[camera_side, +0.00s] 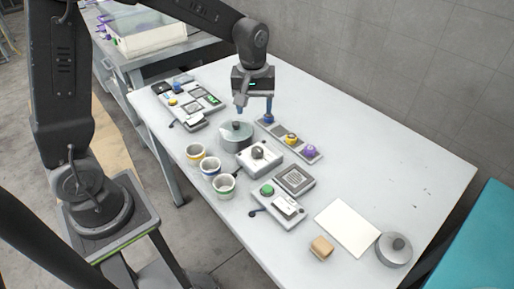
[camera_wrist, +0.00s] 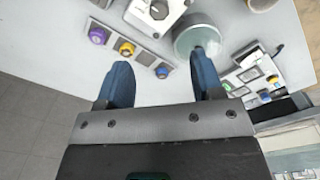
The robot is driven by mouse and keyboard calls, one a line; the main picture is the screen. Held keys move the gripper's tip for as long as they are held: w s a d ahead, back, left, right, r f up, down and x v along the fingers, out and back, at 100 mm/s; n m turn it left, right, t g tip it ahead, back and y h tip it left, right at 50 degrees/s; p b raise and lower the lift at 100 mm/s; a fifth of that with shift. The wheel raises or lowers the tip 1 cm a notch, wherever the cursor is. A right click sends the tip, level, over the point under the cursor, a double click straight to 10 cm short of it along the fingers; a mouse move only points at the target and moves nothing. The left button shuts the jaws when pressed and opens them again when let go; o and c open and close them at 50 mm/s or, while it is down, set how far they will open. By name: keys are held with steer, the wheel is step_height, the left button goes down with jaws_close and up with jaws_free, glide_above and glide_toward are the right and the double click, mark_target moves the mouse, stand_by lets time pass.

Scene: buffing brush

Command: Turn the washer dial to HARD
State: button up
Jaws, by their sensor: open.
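A white box (camera_side: 262,163) with a grey dial knob (camera_side: 258,152) stands mid-table, and the knob also shows at the top of the wrist view (camera_wrist: 159,9). It looks like the washer dial; its markings and setting are too small to read. A round grey drum (camera_side: 235,143) stands beside the box, to its upper left in the side view. My gripper (camera_side: 255,112) is open and empty, pointing down above the table behind the drum. In the wrist view its two blue fingers (camera_wrist: 160,60) are wide apart, and the box lies beyond them.
Several cups (camera_side: 224,186) line the near edge. A green-button panel (camera_side: 278,206) stands right of the box. More switch panels (camera_side: 195,104) are at the far left.

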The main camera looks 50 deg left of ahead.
mark_target(257, 149)
steer(key=shift+n, duration=0.3)
steer(key=f, duration=1)
steer(key=w+f, duration=0.1)
steer(key=f, duration=0.4)
steer(key=shift+a+f, duration=0.1)
steer(key=shift+f, duration=0.15)
steer(key=c, duration=0.9)
